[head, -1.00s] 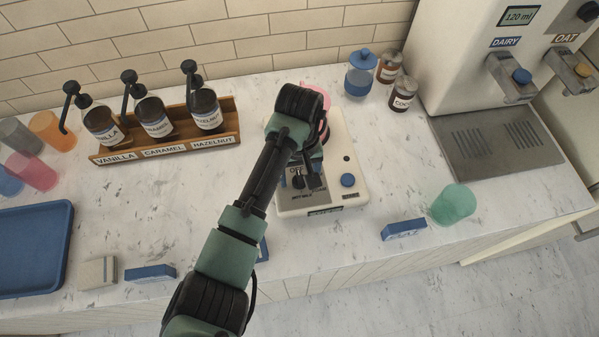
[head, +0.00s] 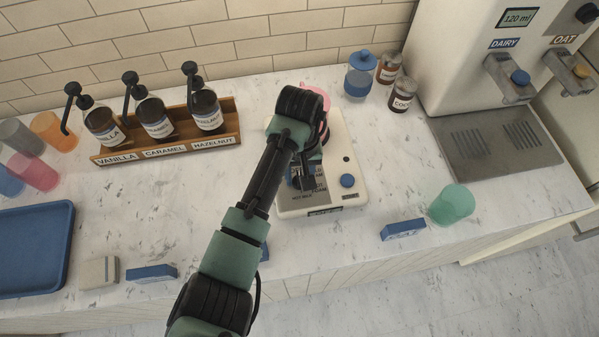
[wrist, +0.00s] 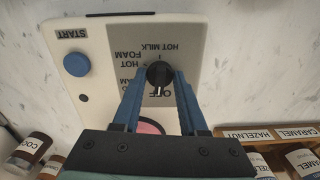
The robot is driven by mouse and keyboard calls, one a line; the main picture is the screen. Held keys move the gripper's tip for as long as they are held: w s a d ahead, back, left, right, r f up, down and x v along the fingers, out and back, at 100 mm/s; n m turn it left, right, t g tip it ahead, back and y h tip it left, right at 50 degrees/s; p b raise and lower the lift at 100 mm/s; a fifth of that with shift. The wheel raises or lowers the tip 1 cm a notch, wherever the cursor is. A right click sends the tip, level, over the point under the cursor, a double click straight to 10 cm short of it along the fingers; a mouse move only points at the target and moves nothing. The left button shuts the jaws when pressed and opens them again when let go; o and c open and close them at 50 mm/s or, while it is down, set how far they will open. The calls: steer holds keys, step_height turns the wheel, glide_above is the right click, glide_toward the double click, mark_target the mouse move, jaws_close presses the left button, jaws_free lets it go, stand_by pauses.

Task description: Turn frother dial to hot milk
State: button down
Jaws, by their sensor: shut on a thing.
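The frother (head: 333,201) is a cream machine with a grey dial panel (wrist: 123,40), standing on the counter. Its black round dial (wrist: 158,74) shows in the wrist view, where the picture is upside down. A small white mark on the dial points down the picture, toward the OFF label. HOT MILK (wrist: 162,47) is printed above the dial, and the foam labels are to its left, partly covered. My gripper (wrist: 160,78) has its two blue fingers shut on the dial, one on each side. In the head view my arm hides most of the dial.
A pink pitcher (head: 316,94) is behind my wrist. The syrup rack (head: 165,147) stands left, jars (head: 402,94) behind right. A green cup (head: 452,204) and a blue box (head: 403,229) lie right.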

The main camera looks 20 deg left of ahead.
steer(key=m+p, duration=0.2)
steer(key=m, duration=0.3)
steer(key=shift+r, duration=0.15)
steer(key=m+p, duration=0.1)
steer(key=m, duration=0.3)
steer(key=shift+m+p, duration=0.3)
steer(key=shift+p, duration=0.05)
steer(key=m+p, duration=0.1)
steer(key=m, duration=0.3)
steer(key=shift+m, duration=0.3)
steer(key=m+p, duration=0.1)
steer(key=m, duration=0.3)
steer(key=shift+m, duration=0.3)
steer(key=m, duration=0.4)
steer(key=shift+w+p, duration=0.1)
steer(key=shift+p, duration=0.25)
steer(key=m, duration=0.8)
steer(key=shift+p, duration=0.35)
steer(key=shift+m, duration=1.9)
